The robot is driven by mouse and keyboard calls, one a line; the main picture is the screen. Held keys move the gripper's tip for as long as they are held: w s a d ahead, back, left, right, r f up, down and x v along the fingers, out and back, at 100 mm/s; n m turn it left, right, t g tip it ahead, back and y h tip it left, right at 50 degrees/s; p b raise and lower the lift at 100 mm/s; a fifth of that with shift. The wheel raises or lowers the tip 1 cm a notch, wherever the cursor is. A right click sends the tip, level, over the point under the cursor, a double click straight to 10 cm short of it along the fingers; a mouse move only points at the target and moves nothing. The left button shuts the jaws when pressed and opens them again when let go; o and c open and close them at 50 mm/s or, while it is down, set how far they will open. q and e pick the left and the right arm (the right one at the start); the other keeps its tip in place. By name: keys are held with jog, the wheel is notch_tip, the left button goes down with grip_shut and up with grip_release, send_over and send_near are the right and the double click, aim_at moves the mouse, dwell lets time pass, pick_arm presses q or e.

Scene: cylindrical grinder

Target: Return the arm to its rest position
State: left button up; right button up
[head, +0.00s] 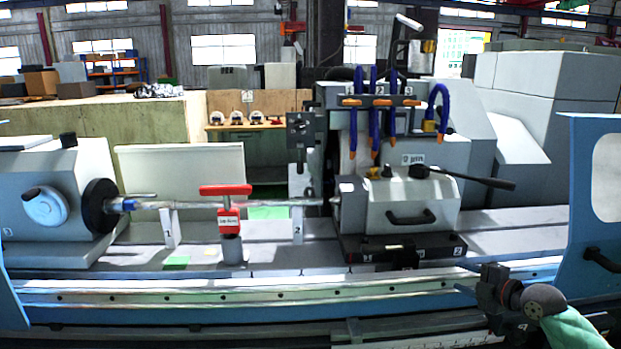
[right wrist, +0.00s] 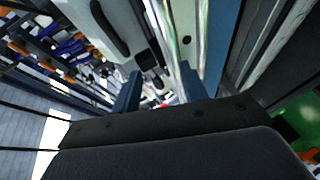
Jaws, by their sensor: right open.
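My right arm (head: 569,324) comes in from the lower right corner in the head view. Its dark gripper (head: 478,284) is in front of the grinder's front rail, below and right of the tailstock. In the right wrist view the two blue-grey fingers (right wrist: 161,88) stand apart with nothing seen between them. Parts of the machine show beyond them. My left arm and gripper are not in view.
The grinder's tailstock (head: 410,203) has a black lever pointing right. A shaft (head: 270,203) runs from the headstock (head: 50,195), past a red-handled clamp (head: 229,205). A blue panel (head: 588,200) stands close at the right, beside my arm.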

jog(key=s+a+f+m+g+h, duration=0.15)
jog(key=s+a+f+m, duration=0.35)
jog(key=s+f, duration=0.5)
jog(key=s+a+f+m+g+h, duration=0.1)
jog(key=s+a+f+m+g, duration=0.2)
jog(key=s+a+f, duration=0.65)
jog(key=s+a+f+m+g+h, duration=0.1)
jog(key=s+f+m+g, duration=0.2)
jog(key=s, duration=0.4)
jog(key=s+a+f+m+h, duration=0.1)
jog(key=s+f+m+h, duration=0.1)
jog(key=s+m, duration=0.45)
jog(key=s+a+f+m+g+h, duration=0.1)
jog(key=s+f+m+g, duration=0.15)
jog(key=s, duration=0.65)
jog(key=a+f+g, duration=0.1)
jog(key=a+f, duration=0.2)
jog(key=f, duration=0.7)
jog(key=s+a+f, duration=0.1)
jog(key=a+f, duration=0.2)
jog(key=f, duration=0.7)
jog(key=shift+s+f+n+g, duration=0.15)
jog(key=shift+n+g, duration=0.15)
jog(key=shift+g, duration=0.1)
jog(key=shift+y, duration=0.25)
